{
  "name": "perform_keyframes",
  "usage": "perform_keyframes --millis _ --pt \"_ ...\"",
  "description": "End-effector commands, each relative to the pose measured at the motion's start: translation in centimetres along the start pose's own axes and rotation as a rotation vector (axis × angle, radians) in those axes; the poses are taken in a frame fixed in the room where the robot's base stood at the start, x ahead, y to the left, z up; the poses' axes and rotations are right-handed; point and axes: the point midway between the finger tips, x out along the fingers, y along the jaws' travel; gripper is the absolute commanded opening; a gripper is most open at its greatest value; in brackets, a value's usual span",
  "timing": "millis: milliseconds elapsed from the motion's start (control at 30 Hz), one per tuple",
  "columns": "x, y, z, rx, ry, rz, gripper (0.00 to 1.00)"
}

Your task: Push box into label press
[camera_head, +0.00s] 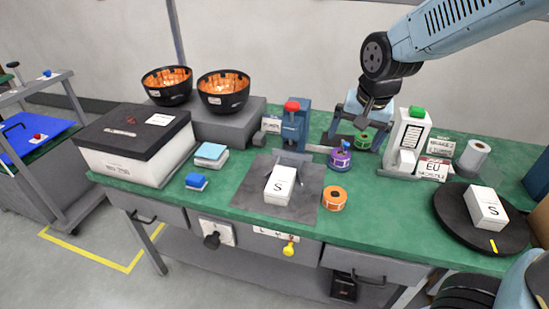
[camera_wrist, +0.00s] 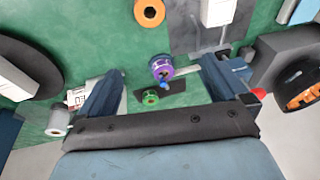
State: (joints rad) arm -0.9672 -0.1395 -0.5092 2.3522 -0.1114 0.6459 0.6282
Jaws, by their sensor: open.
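A white box marked S (camera_head: 280,186) lies on a grey plate (camera_head: 248,193) at the middle of the bench. It also shows at the top edge of the wrist view (camera_wrist: 217,10). A second white S box (camera_head: 486,207) lies on a black round turntable (camera_head: 450,212) at the right. A blue device with a red knob (camera_head: 294,122) stands behind the plate. A white device with a green top (camera_head: 408,136) stands beside EU labels. I cannot tell which is the label press. My gripper (camera_head: 362,140) is open and empty, over the back of the bench, apart from both boxes.
Purple (camera_head: 340,158), green (camera_head: 363,140) and orange (camera_head: 335,198) tape rolls stand near my gripper and the plate. Two black bowls (camera_head: 223,92) sit on a grey block. A large black-lidded box (camera_head: 135,145) is at left. Green bench surface is free right of the orange roll.

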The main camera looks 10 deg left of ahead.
Motion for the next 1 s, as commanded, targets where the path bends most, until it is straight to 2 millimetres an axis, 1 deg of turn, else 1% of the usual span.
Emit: perform_keyframes --millis 33,300,500,633,800,900,1000 --pt "1.0 -1.2 0.2 -0.008 -0.006 0.013 1.0" --pt "5.2 -6.7 1.3 -0.009 0.013 0.069 1.0" --pt "7.8 -10.9 2.7 -0.021 0.058 0.106 1.0" --pt "9.1 -13.3 3.7 -0.029 0.096 0.122 1.0" --pt "10.1 -15.6 4.8 -0.04 0.139 0.132 1.0" --pt "10.3 -16.4 5.2 -0.043 0.154 0.133 1.0" --pt "10.4 -16.8 5.4 -0.044 0.162 0.132 1.0"
